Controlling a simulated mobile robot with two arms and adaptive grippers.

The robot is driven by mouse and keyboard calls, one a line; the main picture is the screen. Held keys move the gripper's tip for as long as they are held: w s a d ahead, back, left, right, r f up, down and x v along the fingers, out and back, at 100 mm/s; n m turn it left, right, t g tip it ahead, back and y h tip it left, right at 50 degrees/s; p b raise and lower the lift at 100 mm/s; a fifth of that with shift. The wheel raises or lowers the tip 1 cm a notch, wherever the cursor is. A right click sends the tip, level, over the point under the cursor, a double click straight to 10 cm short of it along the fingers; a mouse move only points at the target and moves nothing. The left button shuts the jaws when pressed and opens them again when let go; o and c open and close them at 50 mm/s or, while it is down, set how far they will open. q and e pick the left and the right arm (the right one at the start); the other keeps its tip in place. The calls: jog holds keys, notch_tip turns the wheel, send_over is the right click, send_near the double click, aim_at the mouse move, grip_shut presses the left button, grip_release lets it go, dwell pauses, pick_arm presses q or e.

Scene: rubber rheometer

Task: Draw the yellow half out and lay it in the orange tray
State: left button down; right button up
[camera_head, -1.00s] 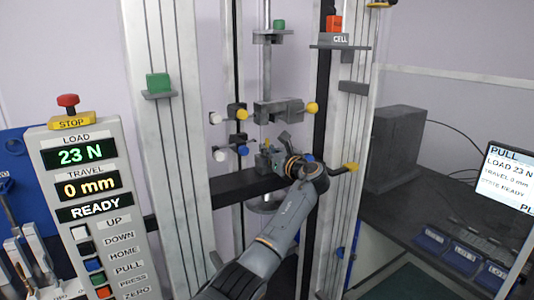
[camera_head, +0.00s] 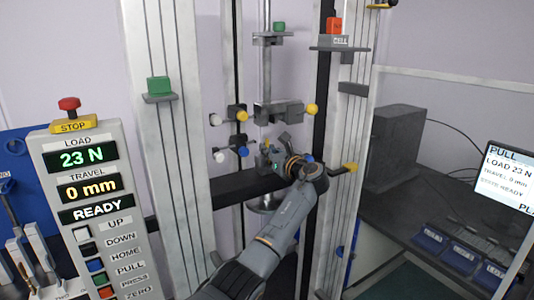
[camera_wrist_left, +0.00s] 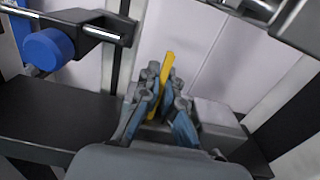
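The yellow half is a thin yellow strip (camera_wrist_left: 166,70), standing slightly tilted between the fingertips of my left gripper (camera_wrist_left: 162,90) in the left wrist view. The fingers are close together on either side of it, and its top sticks up past them. The orange tray is not in view. My right gripper is not in view.
A dark crossbeam (camera_head: 240,193) runs across the frame, with tall metal columns (camera_head: 167,130) on both sides. White, yellow and blue knobs (camera_head: 230,117) stick out left of the grips. The control panel (camera_head: 88,205) stands at left; blue bins (camera_head: 461,257) are at right.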

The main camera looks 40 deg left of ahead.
pick_arm(q)
jog(key=shift+d, duration=0.1)
jog(key=shift+s+d+p, duration=0.2)
jog(key=shift+d+p, duration=0.2)
jog(key=shift+p, duration=0.15)
jog(key=p+v, duration=0.6)
jog(key=v, duration=0.5)
dwell(0.6)
jog(key=shift+f, duration=0.15)
